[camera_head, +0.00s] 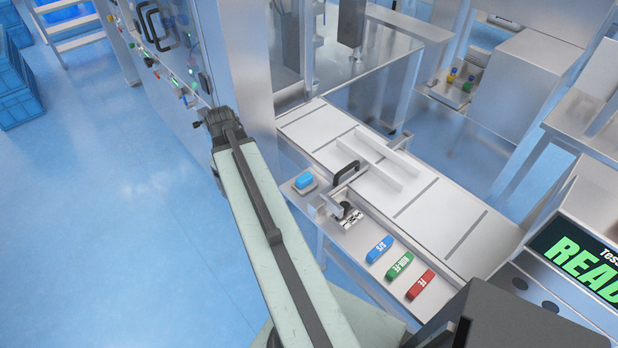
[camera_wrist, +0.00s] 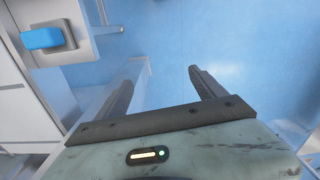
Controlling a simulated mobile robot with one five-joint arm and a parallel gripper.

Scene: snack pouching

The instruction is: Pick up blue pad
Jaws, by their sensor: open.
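The blue pad (camera_head: 305,180) is a small block lying on a square pale holder (camera_head: 296,190) at the near left edge of the conveyor table. In the wrist view the blue pad (camera_wrist: 41,38) is at the upper left, on its holder (camera_wrist: 68,57), to the left of my fingers and clear of them. My gripper (camera_wrist: 166,72) is open and empty, its two dark fingers apart over blue floor and a metal rail. I cannot make out the fingers in the head view.
A black handle (camera_head: 346,173) and a metal latch stand right of the pad. Blue, green (camera_head: 399,265) and red (camera_head: 420,285) labelled bars lie farther along the ledge. A tall steel cabinet (camera_head: 240,60) stands behind, left of the conveyor (camera_head: 440,215).

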